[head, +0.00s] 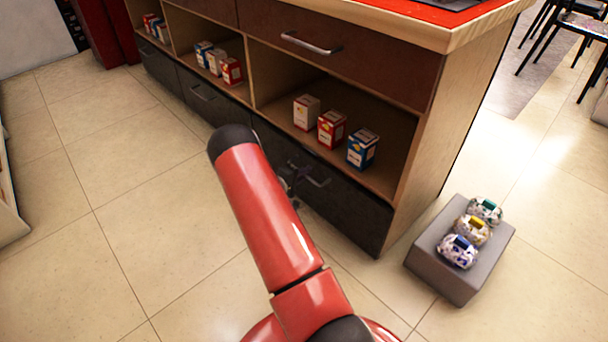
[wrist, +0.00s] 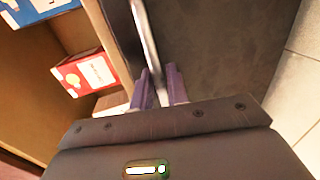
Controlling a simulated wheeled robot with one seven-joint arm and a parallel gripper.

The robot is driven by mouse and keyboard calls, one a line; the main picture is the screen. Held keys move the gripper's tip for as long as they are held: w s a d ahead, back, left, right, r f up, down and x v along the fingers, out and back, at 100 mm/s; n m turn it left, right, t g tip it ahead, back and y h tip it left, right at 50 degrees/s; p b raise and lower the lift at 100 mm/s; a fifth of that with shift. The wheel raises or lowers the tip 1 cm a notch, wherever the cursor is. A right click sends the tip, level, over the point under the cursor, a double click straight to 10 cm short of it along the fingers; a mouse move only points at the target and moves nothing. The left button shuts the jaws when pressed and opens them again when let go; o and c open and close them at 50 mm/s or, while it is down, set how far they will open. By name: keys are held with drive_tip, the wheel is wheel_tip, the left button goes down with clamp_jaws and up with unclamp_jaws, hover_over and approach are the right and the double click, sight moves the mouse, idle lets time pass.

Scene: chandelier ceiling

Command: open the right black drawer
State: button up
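The right black drawer (head: 345,215) is at the bottom right of the cabinet, below an open shelf. Its front looks flush with the cabinet in the head view. Its curved metal handle (head: 318,181) shows just right of my red arm. In the wrist view the handle (wrist: 146,35) runs down between the two purple fingers of my gripper (wrist: 160,85). The fingers are close together on both sides of the bar and look shut on it. The dark drawer front (wrist: 220,50) lies beside them. My arm hides most of the gripper in the head view.
A grey block (head: 440,272) with several patterned items on top stands on the floor right of the cabinet. Boxes (head: 331,128) stand on the shelf above the drawer. Another black drawer (head: 210,98) is to the left. The tiled floor (head: 120,220) in front is clear.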

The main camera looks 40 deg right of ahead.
clamp_jaws()
drive_tip(key=f+b+v, duration=0.2)
drive_tip(key=v, duration=0.9)
drive_tip(key=a+f+b+v, duration=0.1)
drive_tip(key=f+b+v, duration=0.1)
drive_tip(key=v, duration=0.9)
drive_tip(key=shift+s+f+b, duration=0.2)
drive_tip(key=shift+f+b, duration=0.1)
drive_tip(key=shift+b, duration=0.15)
drive_tip(key=shift+o, duration=1.5)
unclamp_jaws()
